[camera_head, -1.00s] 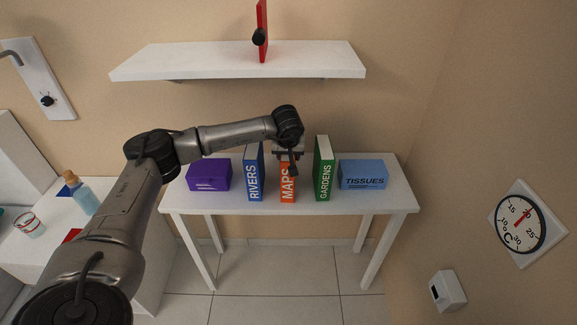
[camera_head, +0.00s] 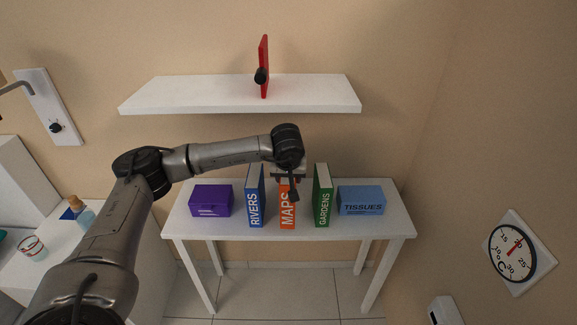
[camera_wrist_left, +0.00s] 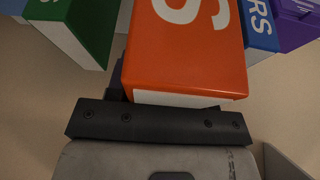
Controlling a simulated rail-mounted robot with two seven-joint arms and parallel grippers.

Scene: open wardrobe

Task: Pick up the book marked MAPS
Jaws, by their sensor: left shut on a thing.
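The orange book marked MAPS (camera_head: 288,214) stands upright on the white table (camera_head: 335,227), between the blue RIVERS book (camera_head: 256,205) and the green GARDENS book (camera_head: 322,205). My left gripper (camera_head: 288,177) reaches its top from above and is shut on it. In the left wrist view the orange cover of the MAPS book (camera_wrist_left: 190,50) is close up against the dark gripper part. The gripper hides the top of the book in the head view. I see no clear gap under the book. My right gripper is not in view.
A purple box (camera_head: 211,201) and a blue TISSUES box (camera_head: 361,201) stand at the two sides of the books. A white wall shelf (camera_head: 205,95) with an upright red object (camera_head: 264,55) hangs above.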

